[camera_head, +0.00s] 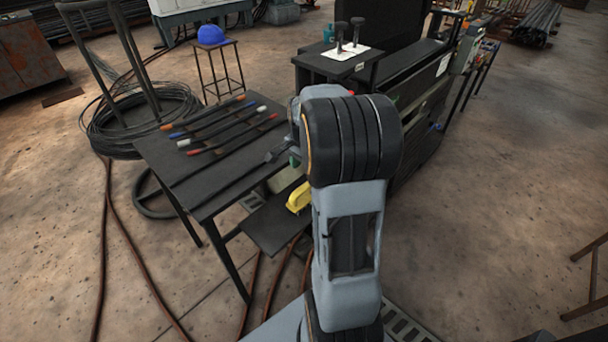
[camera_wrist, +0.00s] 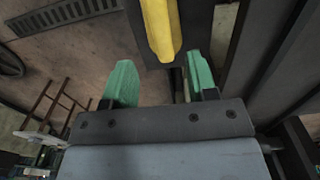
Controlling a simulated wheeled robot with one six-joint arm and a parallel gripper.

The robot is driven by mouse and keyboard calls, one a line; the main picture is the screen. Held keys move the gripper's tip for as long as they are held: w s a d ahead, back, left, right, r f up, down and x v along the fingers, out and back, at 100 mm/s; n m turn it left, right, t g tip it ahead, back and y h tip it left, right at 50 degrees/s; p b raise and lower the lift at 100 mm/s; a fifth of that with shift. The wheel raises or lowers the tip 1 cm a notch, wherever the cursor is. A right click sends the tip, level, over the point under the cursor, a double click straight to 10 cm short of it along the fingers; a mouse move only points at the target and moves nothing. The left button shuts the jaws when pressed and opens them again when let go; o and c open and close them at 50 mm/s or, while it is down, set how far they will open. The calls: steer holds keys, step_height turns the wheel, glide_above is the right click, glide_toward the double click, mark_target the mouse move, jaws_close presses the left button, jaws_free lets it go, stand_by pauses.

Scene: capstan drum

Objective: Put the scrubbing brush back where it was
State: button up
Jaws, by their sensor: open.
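A yellow object (camera_head: 299,197) lies on a low dark shelf (camera_head: 268,226) beside the table. I cannot tell whether it is the scrubbing brush, and no other thing is clearly a brush. In the wrist view a yellow, long shape (camera_wrist: 162,28) shows at the top, over a dark surface, ahead of the gap between my fingers. My gripper (camera_wrist: 160,84) has two green fingertips, spread apart with nothing between them. In the head view my arm hides most of my gripper; only a bit of green (camera_head: 294,160) shows by the table's right edge.
A dark table (camera_head: 205,205) holds several rods with coloured ends. A dark machine (camera_head: 410,100) stands close on the right of my arm. A coil of cable (camera_head: 120,125) lies at left. A blue helmet (camera_head: 211,35) sits on a stool behind. Open floor is at right.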

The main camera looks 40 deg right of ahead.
steer(key=s+a+r+n+t, duration=0.1)
steer(key=s+a+r+n, duration=0.1)
steer(key=s+a+n, duration=0.4)
steer(key=s+a+r+n+t, duration=0.2)
steer(key=s+a+n, duration=0.3)
steer(key=a+n, duration=0.5)
steer(key=a+r, duration=0.1)
steer(key=a, duration=0.1)
steer(key=shift+s+a, duration=0.4)
steer(key=shift+r, duration=0.1)
